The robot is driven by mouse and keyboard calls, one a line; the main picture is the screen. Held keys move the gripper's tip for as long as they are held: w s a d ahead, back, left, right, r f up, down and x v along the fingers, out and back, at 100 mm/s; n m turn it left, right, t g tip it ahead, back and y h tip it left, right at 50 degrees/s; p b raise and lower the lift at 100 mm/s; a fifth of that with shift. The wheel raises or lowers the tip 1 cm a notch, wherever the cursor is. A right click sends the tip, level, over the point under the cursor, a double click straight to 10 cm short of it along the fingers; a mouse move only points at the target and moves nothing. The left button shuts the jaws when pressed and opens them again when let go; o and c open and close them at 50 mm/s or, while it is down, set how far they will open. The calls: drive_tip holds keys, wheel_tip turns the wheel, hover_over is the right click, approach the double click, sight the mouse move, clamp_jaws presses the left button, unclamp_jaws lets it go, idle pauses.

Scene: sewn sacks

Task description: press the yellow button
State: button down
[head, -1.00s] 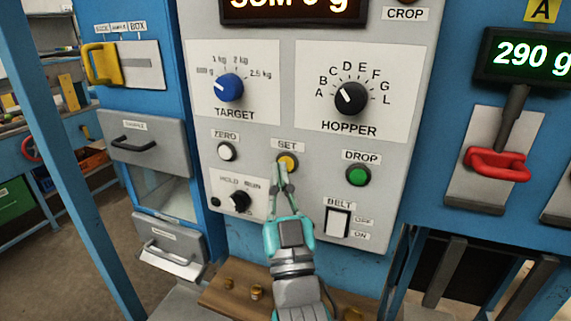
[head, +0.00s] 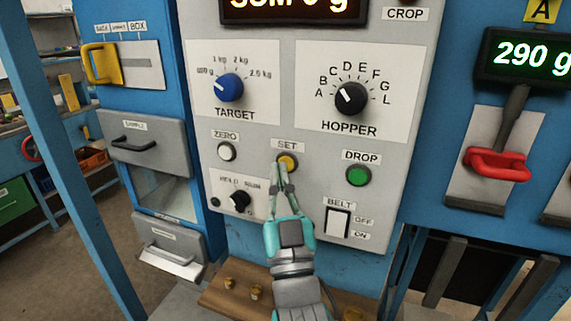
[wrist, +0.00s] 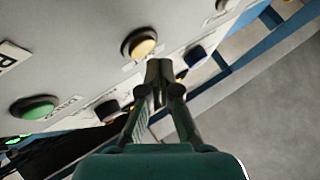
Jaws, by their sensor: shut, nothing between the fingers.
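The yellow button (head: 288,161) sits under the SET label on the grey control panel (head: 270,145). In the wrist view the yellow button (wrist: 140,43) stands proud in its dark ring, just above and left of my fingertips. My gripper (head: 283,167) is shut and empty, with its fingertips at the lower edge of the button in the head view. In the wrist view the tips of my gripper (wrist: 159,68) are below the button and look apart from it. Contact cannot be told for sure from the head view.
A white ZERO button (head: 226,152) is to the left and a green DROP button (head: 358,175) to the right. The BELT switch (head: 337,222) and a black HOLD/RUN knob (head: 239,200) are lower. A wooden shelf (head: 235,302) with small brass pieces lies below.

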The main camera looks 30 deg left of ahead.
drive_tip(key=shift+w, duration=0.1)
drive_tip(key=shift+w+a, duration=0.1)
drive_tip(key=shift+w, duration=0.2)
drive_tip(key=shift+w+a, duration=0.1)
drive_tip(key=shift+w, duration=0.3)
idle(0.8)
drive_tip(key=shift+s, duration=0.1)
drive_tip(key=shift+s+d, duration=0.2)
drive_tip(key=shift+s, duration=0.5)
drive_tip(key=s, duration=0.2)
drive_tip(key=s+d, duration=0.1)
drive_tip(key=s, duration=0.2)
idle(0.5)
idle(0.7)
